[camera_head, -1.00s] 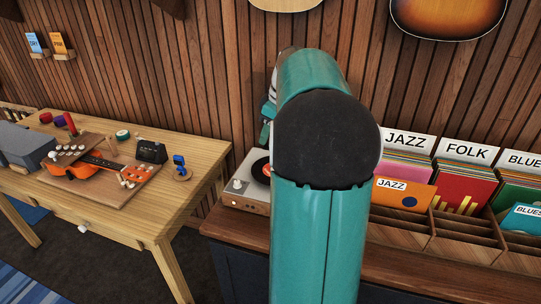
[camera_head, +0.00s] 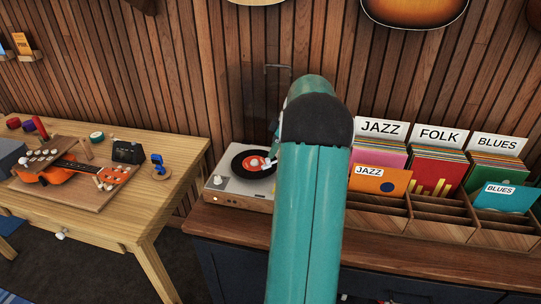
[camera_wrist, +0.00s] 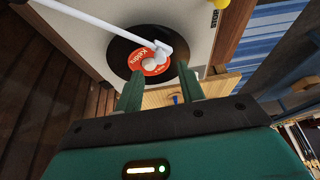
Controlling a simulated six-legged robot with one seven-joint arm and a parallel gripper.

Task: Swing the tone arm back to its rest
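The turntable (camera_head: 240,188) has a pale deck and a wooden base. A black record (camera_head: 240,163) with an orange-red label sits on it; the record also shows in the wrist view (camera_wrist: 122,52). The white tone arm (camera_wrist: 95,22) reaches across the record in the wrist view, its head end over the label. Its pivot and rest are not clearly seen. My gripper (camera_wrist: 160,88) is open, its two green fingers apart on either side of the label in the picture, with nothing between them. In the head view my arm hides part of the turntable and most of the gripper.
Record bins with JAZZ (camera_head: 381,128), FOLK and BLUES (camera_head: 498,143) cards stand right of the turntable. A wooden table (camera_head: 150,200) with an orange ukulele (camera_head: 95,192) and small items is at the left. A slatted wall (camera_head: 200,80) rises behind.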

